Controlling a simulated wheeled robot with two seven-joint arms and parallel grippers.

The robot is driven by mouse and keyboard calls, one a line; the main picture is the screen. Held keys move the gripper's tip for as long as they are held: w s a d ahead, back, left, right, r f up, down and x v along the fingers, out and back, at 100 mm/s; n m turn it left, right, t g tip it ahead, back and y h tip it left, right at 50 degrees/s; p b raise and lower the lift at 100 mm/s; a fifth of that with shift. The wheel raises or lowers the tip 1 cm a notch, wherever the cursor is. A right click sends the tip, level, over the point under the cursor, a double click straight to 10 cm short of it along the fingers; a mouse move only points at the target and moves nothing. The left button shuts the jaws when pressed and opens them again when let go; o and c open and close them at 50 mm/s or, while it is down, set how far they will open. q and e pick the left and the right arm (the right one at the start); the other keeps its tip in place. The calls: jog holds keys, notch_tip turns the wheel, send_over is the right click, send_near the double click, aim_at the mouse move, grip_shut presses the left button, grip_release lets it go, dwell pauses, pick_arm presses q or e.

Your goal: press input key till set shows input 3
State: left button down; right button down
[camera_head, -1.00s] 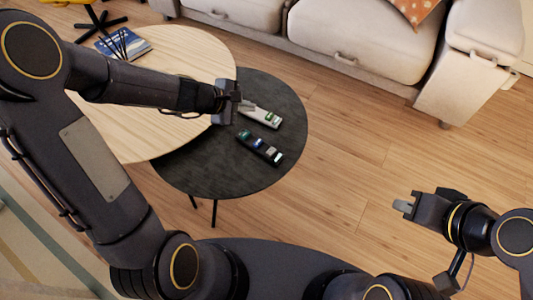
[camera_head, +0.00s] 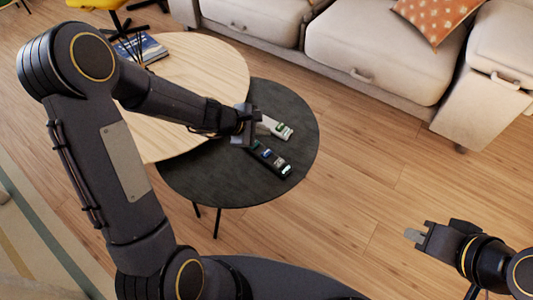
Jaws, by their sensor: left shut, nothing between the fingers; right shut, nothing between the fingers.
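A white remote (camera_head: 279,129) lies on the dark round table, its left end hidden behind my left gripper. A black remote (camera_head: 272,161) with coloured keys lies just below it in the picture, its upper left end close to the gripper. My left gripper (camera_head: 257,128) is shut and empty, over or beside the near ends of both remotes; I cannot tell whether it touches either. The key labels are too small to read. No screen of a set is in view. My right gripper (camera_head: 414,236) is shut and empty, over the floor at the lower right.
A beige sofa (camera_head: 375,45) with an orange cushion (camera_head: 431,18) is behind. Wooden floor (camera_head: 360,170) is clear at the right.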

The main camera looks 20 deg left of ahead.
pick_arm(q)
jog(key=b, duration=0.5)
send_over(268, 151)
jog(key=s+a, duration=0.1)
notch_tip(268, 151, down, 7)
jog(key=shift+s+a+r, duration=0.15)
jog(key=shift+r, duration=0.05)
jog(key=shift+f+b, duration=0.4)
jog(key=shift+b, duration=0.25)
jog(key=shift+f, duration=0.1)
dwell(0.7)
jog(key=shift+f+b, duration=0.3)
jog(key=shift+b, duration=0.25)
jog(key=shift+f+b, duration=0.85)
dwell(0.6)
dwell(0.4)
jog(key=shift+r+p, duration=1.1)
jog(key=shift+r, duration=0.2)
jog(key=shift+r+p, duration=2.2)
jog(key=shift+r, duration=0.25)
